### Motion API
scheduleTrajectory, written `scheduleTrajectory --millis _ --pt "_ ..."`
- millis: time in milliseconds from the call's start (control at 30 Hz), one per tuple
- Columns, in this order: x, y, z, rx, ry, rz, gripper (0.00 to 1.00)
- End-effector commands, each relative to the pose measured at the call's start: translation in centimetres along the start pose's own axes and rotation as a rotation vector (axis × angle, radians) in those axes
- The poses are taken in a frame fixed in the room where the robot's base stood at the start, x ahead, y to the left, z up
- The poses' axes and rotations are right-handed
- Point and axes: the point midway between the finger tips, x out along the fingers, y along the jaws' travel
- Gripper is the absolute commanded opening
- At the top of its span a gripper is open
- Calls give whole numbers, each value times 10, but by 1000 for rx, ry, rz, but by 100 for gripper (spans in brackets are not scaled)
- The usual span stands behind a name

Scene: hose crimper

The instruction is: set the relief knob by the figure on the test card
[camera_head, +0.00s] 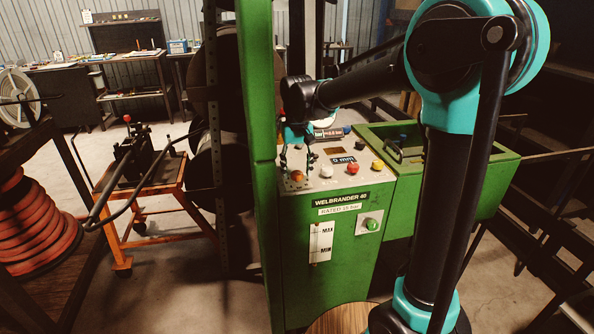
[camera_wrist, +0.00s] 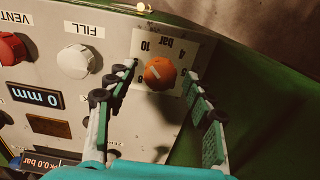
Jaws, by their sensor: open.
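The orange relief knob (camera_wrist: 159,73) sits on a pale plate with a printed bar scale (camera_wrist: 165,45). A 10 and a 4 show there; other marks are small or hidden. A short white line on the knob slants toward upper left; its exact reading I cannot tell. My gripper (camera_wrist: 160,70) is open, one finger on each side of the knob, with gaps visible. In the head view my gripper (camera_head: 293,150) hangs over the panel just above the orange knob (camera_head: 297,176). I cannot make out a test card for certain.
A white FILL knob (camera_wrist: 74,62) and red VENT knob (camera_wrist: 12,49) stand left of the knob. Displays read 0 mm (camera_wrist: 35,95) and 0.0 bar (camera_wrist: 45,160). A green post (camera_head: 258,150) rises close left of my gripper. A green tray (camera_head: 430,165) adjoins the panel.

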Motion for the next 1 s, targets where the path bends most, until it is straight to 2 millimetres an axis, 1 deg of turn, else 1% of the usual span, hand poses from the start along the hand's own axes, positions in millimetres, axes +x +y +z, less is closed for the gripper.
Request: scheduleTrajectory --millis 100,333,733,1000 --pt "3 0 0 0 0 0 53" --pt "4 0 0 0 0 0 53" --pt "4 0 0 0 0 0 3" --pt "3 0 0 -28 0 0 3"
